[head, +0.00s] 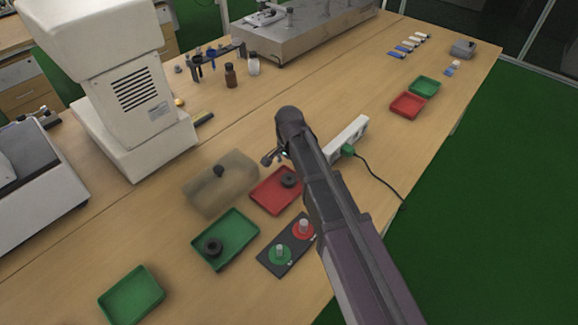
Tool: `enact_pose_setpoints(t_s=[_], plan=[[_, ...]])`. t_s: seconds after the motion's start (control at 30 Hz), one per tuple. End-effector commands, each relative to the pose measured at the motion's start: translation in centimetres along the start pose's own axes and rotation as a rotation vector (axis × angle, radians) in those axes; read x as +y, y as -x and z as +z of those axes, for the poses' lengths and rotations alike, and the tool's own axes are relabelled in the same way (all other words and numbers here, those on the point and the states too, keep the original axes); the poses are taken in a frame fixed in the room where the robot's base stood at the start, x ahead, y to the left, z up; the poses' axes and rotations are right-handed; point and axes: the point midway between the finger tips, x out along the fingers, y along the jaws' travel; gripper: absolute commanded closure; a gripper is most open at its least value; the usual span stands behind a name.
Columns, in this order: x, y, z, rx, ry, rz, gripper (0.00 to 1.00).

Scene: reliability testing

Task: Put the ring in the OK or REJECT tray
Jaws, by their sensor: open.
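A black ring (212,246) lies in a green tray (246,222) at the lower middle of the head view. Another black ring (288,181) lies in a red tray (262,199), close to my arm, which covers part of that tray's right side. An empty green tray (131,297) sits at the lower left. My gripper (270,158) is open above the table, just behind the red tray as seen here. Nothing shows between its fingers. No OK or REJECT lettering is readable on the trays.
A dark plate with a green peg (279,254) and a red peg (303,229) lies beside the trays. A translucent cover (235,186) with a dark knob stands left of the red tray. A power strip (347,137) lies right of my arm. A white machine (135,100) stands at left.

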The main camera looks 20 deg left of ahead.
Motion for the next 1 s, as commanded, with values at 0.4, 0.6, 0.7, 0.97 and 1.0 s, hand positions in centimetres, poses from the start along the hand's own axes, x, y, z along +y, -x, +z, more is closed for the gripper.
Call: enact_pose_setpoints(t_s=[0.4,0.6,0.7,0.97,1.0], plan=[[0.0,4.0,0.0,0.0,0.0,0.0,0.0],[0.0,5.5,0.0,0.0,0.001,0.0,0.0],[0.0,6.0,0.0,0.0,0.001,0.0,0.0],[0.0,6.5,0.1,0.0,0.001,0.0,0.0],[0.0,6.5,0.1,0.0,0.001,0.0,0.0]])
